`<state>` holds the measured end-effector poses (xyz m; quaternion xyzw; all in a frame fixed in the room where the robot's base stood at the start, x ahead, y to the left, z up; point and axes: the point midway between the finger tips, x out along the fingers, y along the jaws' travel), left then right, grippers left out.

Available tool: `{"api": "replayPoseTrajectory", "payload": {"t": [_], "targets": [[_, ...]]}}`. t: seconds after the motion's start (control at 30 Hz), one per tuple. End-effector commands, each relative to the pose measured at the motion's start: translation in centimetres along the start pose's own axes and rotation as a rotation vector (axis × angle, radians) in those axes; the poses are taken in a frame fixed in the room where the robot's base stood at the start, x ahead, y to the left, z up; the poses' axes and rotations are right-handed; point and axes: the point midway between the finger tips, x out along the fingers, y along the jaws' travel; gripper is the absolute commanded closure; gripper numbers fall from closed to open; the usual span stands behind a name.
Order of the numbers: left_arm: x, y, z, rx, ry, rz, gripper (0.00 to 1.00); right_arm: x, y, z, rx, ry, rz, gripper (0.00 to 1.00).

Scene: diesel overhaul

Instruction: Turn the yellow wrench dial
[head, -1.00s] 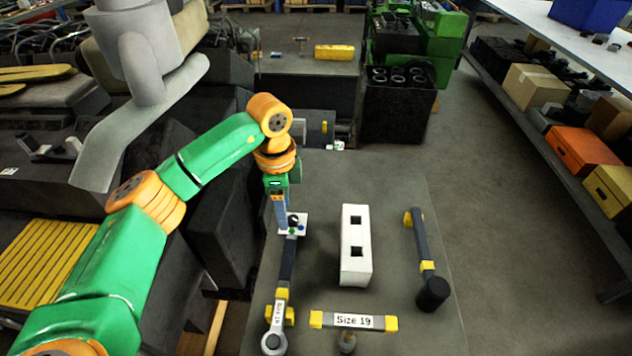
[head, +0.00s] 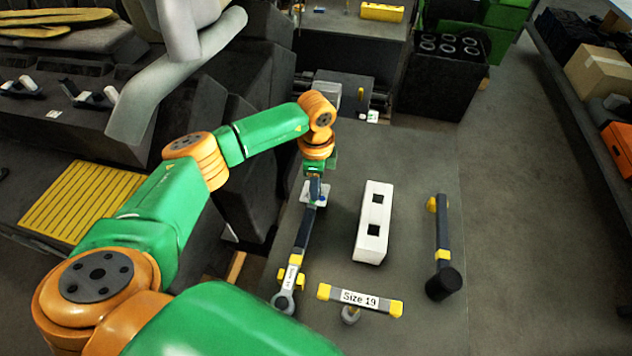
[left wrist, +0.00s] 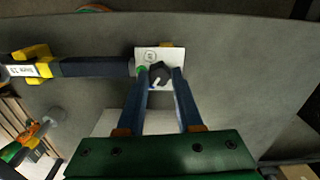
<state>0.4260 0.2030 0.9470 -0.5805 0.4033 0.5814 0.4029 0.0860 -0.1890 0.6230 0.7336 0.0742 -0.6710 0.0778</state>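The wrench (head: 303,235) has a dark handle, yellow blocks and a ring head at its near end. It lies lengthwise on the left side of the grey table. At its far end is a small white plate (left wrist: 146,54), also in the head view (head: 325,187), with a dark, angular dial knob (left wrist: 160,73). My left gripper (left wrist: 161,70) is over the plate, its two blue fingers on either side of the knob. The fingers are apart, but whether they press on the knob cannot be told. My right gripper is not in view.
A white block with two square holes (head: 374,225) stands right of the wrench. A "Size 19" bar (head: 360,300) lies in front and a black-headed tool (head: 442,245) at the right. The grey table (head: 415,180) is bare between them.

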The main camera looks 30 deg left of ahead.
Motion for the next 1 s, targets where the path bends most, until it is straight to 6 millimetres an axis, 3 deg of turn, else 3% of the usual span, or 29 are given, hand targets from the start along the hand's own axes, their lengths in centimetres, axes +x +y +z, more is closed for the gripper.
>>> {"api": "replayPoseTrajectory", "payload": {"t": [0.03, 0.1, 0.53, 1.0], "targets": [[0.0, 0.0, 0.0, 0.0, 0.0, 0.0, 0.81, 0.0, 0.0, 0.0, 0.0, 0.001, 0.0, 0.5], [0.0, 0.0, 0.0, 0.0, 0.0, 0.0, 1.0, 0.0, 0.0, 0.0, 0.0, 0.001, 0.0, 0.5], [0.0, 0.0, 0.0, 0.063, 0.0, -0.001, 1.0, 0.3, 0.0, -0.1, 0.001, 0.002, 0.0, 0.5], [0.1, 0.0, 0.0, 0.457, 0.0, -0.002, 1.0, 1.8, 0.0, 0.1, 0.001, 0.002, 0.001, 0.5]]}}
